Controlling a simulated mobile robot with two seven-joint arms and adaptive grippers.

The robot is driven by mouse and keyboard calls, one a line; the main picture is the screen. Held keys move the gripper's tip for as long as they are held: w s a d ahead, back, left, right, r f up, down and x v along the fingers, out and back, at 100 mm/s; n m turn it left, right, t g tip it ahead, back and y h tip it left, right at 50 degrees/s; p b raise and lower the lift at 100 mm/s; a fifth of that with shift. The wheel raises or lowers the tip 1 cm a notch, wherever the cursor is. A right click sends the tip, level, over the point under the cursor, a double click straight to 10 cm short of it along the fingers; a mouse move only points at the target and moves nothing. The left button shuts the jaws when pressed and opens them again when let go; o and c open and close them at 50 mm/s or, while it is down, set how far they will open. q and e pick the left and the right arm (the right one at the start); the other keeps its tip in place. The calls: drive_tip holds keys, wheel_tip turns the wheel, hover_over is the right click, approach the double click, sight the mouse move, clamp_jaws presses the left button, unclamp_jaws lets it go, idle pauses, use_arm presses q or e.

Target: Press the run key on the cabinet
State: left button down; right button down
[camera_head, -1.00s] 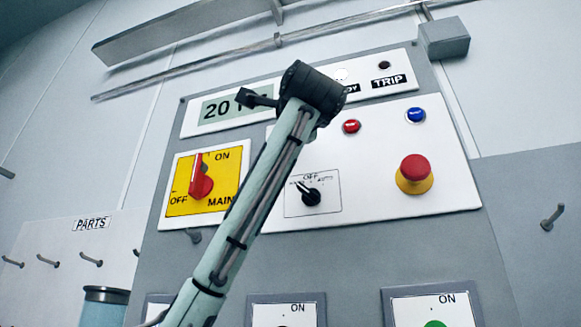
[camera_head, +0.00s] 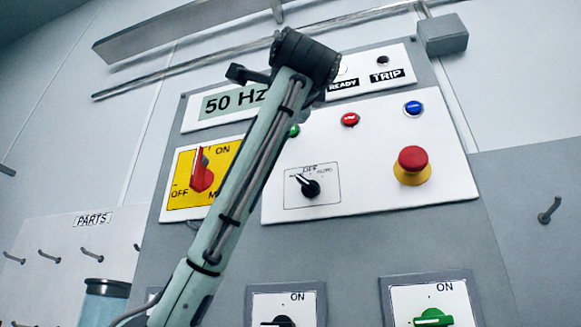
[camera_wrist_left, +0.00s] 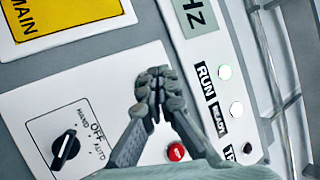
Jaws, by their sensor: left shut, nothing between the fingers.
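The cabinet's white key panel (camera_head: 375,190) faces me in the head view. On it a small green key (camera_head: 294,130) shows partly beside my left arm, in line with a red key (camera_head: 350,120) and a blue key (camera_head: 413,108). My left arm crosses in front of the panel, and its fingers are hidden behind the wrist there. In the left wrist view my left gripper (camera_wrist_left: 157,88) is shut and empty, with its fingertips over the panel beside the red key (camera_wrist_left: 176,152). The green key is not visible there; I cannot tell whether the fingers touch it. My right gripper is not in view.
The display (camera_head: 225,104) reads 50 Hz. The RUN lamp (camera_wrist_left: 225,72) and READY lamp (camera_wrist_left: 237,108) look bright; the TRIP lamp (camera_head: 383,60) is dark. A red mushroom button (camera_head: 412,160), a black selector (camera_head: 310,187) and the red main switch (camera_head: 201,172) are nearby.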

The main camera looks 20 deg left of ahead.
use_arm(q)
drive_tip(key=s+b, duration=0.1)
drive_tip(key=s, duration=0.2)
drive_tip(key=shift+s, duration=0.2)
drive_tip(key=shift+a, duration=0.1)
idle(0.7)
